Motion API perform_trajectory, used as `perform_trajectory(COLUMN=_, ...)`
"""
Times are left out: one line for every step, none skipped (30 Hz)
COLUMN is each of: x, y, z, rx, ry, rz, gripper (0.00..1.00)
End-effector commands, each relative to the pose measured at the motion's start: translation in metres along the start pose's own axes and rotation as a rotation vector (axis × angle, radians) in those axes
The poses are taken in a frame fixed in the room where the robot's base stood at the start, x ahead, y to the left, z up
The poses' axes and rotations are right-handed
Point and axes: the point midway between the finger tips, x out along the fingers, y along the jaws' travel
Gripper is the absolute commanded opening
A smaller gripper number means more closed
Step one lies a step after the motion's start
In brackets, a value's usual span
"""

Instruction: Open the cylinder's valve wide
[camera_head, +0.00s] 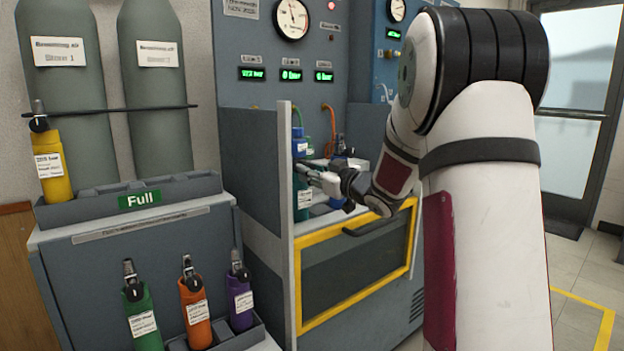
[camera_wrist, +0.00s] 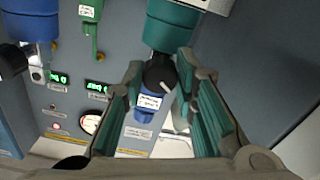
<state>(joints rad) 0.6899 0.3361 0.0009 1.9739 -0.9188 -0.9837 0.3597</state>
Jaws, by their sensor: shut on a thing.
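The teal cylinder (camera_head: 304,203) stands in the bench bay, partly hidden behind my gripper, with a blue labelled fitting (camera_head: 299,146) above it. In the wrist view the teal cylinder body (camera_wrist: 172,27) enters from the top, and its black valve knob (camera_wrist: 160,71) sits between my fingers. The blue fitting (camera_wrist: 147,113) lies just beyond the knob. My gripper (camera_head: 315,174), with teal pads, is shut on the black knob; its fingers also show in the wrist view (camera_wrist: 160,82). How far the knob is turned cannot be told.
A blue cylinder (camera_wrist: 30,22) stands beside the teal one. A grey side panel (camera_head: 252,170) bounds the bay at left, and a yellow-framed door (camera_head: 352,278) is below. Gauges and green displays (camera_head: 252,74) are above. A rack at left (camera_head: 75,216) holds more cylinders.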

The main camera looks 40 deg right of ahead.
Motion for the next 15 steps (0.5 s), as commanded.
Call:
perform_trajectory(x=0.0002, y=-0.0013, z=0.0024, rx=-0.044, ry=0.001, rz=0.0, gripper=0.0)
perform_trajectory(x=0.0002, y=-0.0013, z=0.0023, rx=-0.072, ry=0.001, rz=0.0, gripper=0.0)
perform_trajectory(x=0.0001, y=-0.0011, z=0.0025, rx=-0.11, ry=0.001, rz=0.0, gripper=0.0)
perform_trajectory(x=0.0, y=-0.0009, z=0.0028, rx=-0.139, ry=0.0, rz=0.0, gripper=0.0)
perform_trajectory(x=0.0001, y=-0.0008, z=0.0029, rx=-0.168, ry=0.0, rz=0.0, gripper=0.0)
perform_trajectory(x=0.0002, y=-0.0009, z=0.0029, rx=-0.206, ry=0.0, rz=0.0, gripper=0.0)
perform_trajectory(x=0.0002, y=-0.001, z=0.0029, rx=-0.234, ry=0.0, rz=-0.001, gripper=0.0)
perform_trajectory(x=0.0002, y=-0.001, z=0.0028, rx=-0.263, ry=0.0, rz=0.0, gripper=0.0)
perform_trajectory(x=0.0, y=-0.0009, z=0.0027, rx=-0.301, ry=0.0, rz=0.0, gripper=0.0)
perform_trajectory(x=0.0, y=-0.0008, z=0.0027, rx=-0.329, ry=0.001, rz=0.0, gripper=0.0)
perform_trajectory(x=-0.0001, y=-0.0008, z=0.0028, rx=-0.357, ry=0.001, rz=0.0, gripper=0.0)
perform_trajectory(x=0.0, y=-0.0009, z=0.0028, rx=-0.396, ry=0.001, rz=0.0, gripper=0.0)
perform_trajectory(x=0.0, y=-0.0009, z=0.0029, rx=-0.424, ry=0.0, rz=-0.001, gripper=0.0)
perform_trajectory(x=0.0001, y=-0.0008, z=0.003, rx=-0.453, ry=0.0, rz=-0.001, gripper=0.0)
perform_trajectory(x=0.0001, y=-0.0007, z=0.003, rx=-0.491, ry=0.0, rz=0.0, gripper=0.0)
